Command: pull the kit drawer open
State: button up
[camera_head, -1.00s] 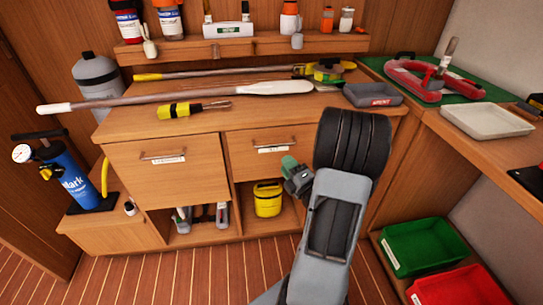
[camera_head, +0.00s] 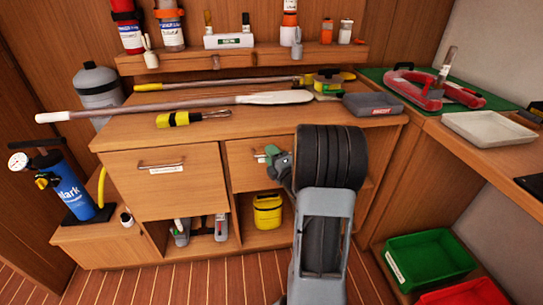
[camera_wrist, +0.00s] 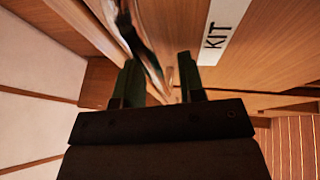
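The kit drawer (camera_head: 240,176) is the right-hand wooden drawer under the worktop and looks shut in the head view. Its white KIT label (camera_wrist: 219,32) shows in the wrist view. Its metal handle (camera_wrist: 146,52) runs between my two fingers in the wrist view. My gripper (camera_head: 272,158) is at the drawer front in the head view, and its fingers (camera_wrist: 160,78) are apart, one on each side of the handle. I cannot tell whether either finger touches the bar. My own arm hides the right part of the drawer front.
A second drawer (camera_head: 170,182) with its own handle is to the left. A yellow container (camera_head: 267,211) stands in the open shelf below. The worktop (camera_head: 240,122) above holds a long-handled paddle (camera_head: 200,105) and a yellow-black tool (camera_head: 192,118). Green (camera_head: 428,258) and red bins stand at lower right.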

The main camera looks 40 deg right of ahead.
jog(key=shift+c, duration=0.4)
grip_shut()
jog(key=shift+a+f, duration=0.1)
jog(key=shift+f, duration=0.05)
